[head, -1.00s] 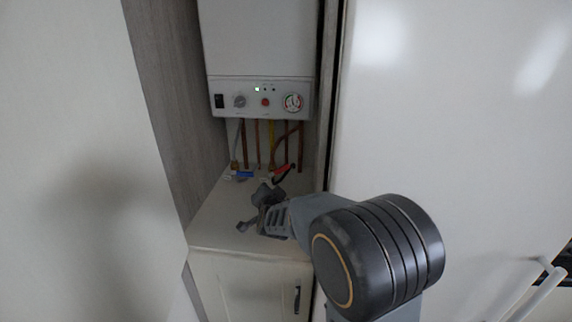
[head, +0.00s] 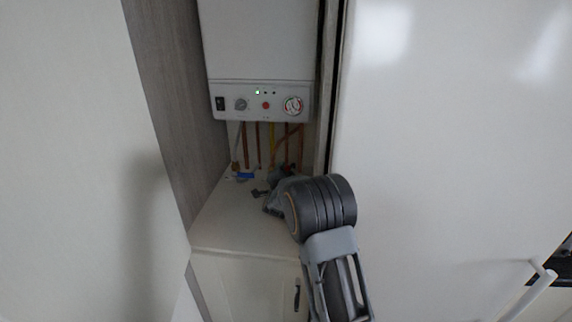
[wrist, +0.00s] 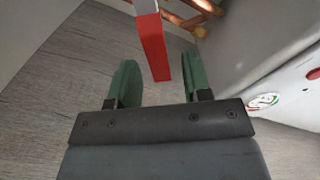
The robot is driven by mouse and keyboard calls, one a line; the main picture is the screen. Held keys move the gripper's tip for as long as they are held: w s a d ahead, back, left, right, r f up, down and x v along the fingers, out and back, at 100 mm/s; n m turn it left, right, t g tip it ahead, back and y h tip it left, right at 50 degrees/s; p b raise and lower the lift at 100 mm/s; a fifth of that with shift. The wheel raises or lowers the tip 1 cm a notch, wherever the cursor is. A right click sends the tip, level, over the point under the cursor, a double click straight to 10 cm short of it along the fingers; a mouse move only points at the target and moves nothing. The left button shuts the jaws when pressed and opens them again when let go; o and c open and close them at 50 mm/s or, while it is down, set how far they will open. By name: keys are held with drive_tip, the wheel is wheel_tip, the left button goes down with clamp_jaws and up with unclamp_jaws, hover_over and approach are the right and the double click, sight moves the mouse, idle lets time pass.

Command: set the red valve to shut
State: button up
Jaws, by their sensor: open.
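The red valve's lever (wrist: 152,40) shows in the wrist view, a flat red bar coming down from the top edge. Its end lies between the two green fingers of my gripper (wrist: 157,68). The fingers are open, with a gap on each side of the lever. How deep the lever sits between them I cannot tell. In the head view my gripper (head: 277,182) is at the pipes under the boiler, and it and my arm hide the red valve.
A blue-handled valve (head: 245,176) is close on the left. The white boiler (head: 262,98) hangs above, with copper and yellow pipes (head: 271,145) below it. A grey wood panel (head: 172,100) and a white wall (head: 440,150) flank the niche. The cabinet top (head: 222,225) is mostly clear.

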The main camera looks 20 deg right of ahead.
drive_tip(key=shift+p+x, duration=0.4)
drive_tip(key=shift+x, duration=1.55)
drive_tip(key=shift+c, duration=0.3)
clamp_jaws()
